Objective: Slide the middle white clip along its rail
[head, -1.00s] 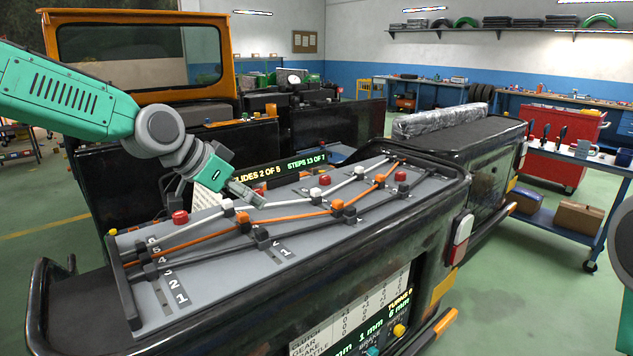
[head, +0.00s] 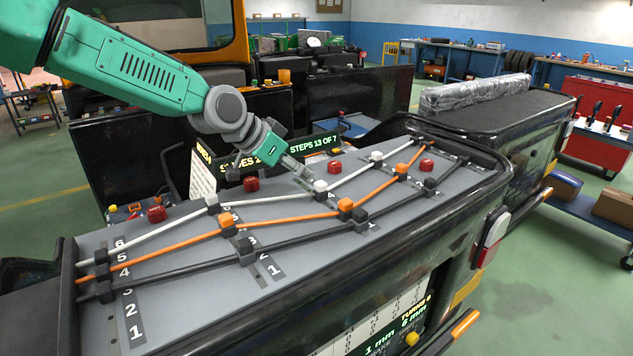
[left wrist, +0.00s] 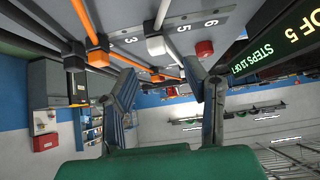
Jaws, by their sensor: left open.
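The middle white clip (head: 320,187) sits on the white rail (head: 268,199), between a nearer white clip (head: 212,203) and a farther one (head: 376,156). My left gripper (head: 304,178) reaches in from the upper left, with its fingertips just beside the middle white clip. In the left wrist view, the open fingers (left wrist: 161,78) point at a white clip (left wrist: 157,45), which lies ahead of the gap between them. I cannot tell whether a finger touches it. My right gripper is not in view.
An orange rail with orange clips (head: 347,205) and a black rail with black clips (head: 244,250) run alongside on the grey numbered panel (head: 185,290). Red knobs (head: 335,168) stand close to the white rail. A lit sign (head: 313,145) stands behind the panel.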

